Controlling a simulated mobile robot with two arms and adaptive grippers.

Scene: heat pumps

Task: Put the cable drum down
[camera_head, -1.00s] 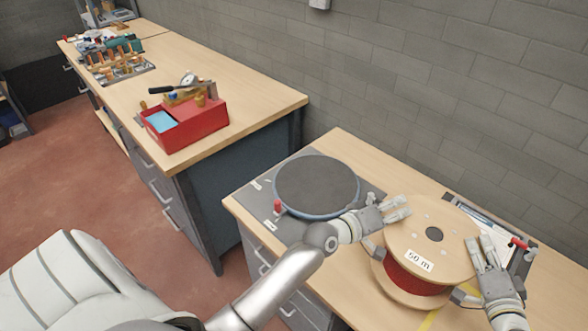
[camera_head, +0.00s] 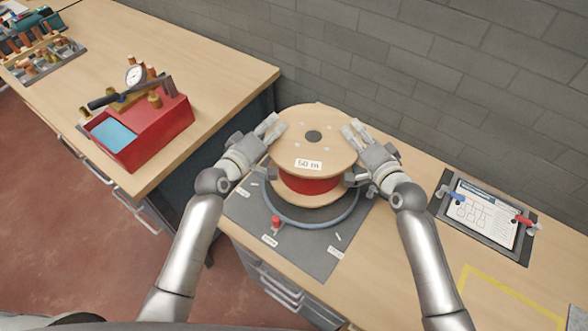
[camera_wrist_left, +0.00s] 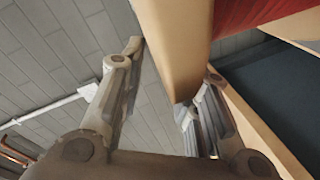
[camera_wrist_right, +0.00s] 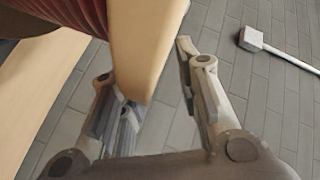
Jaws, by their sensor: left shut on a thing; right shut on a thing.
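The cable drum (camera_head: 310,150) has pale wooden flanges, red cable and a "50 m" label. It is over the round turntable (camera_head: 296,222) with the blue rim on a grey mat; I cannot tell whether it touches. My left gripper (camera_head: 262,138) is shut on the drum's upper flange at its left side, and my right gripper (camera_head: 358,145) at its right side. The left wrist view shows the flange (camera_wrist_left: 178,45) between the fingers. The right wrist view shows the flange (camera_wrist_right: 146,45) between the fingers too.
A small red knob (camera_head: 276,222) stands at the mat's front. A clipboard with a sheet (camera_head: 482,215) lies to the right, near a yellow taped outline (camera_head: 510,290). A red box with a gauge (camera_head: 150,130) stands on the other bench to the left. A wall runs behind.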

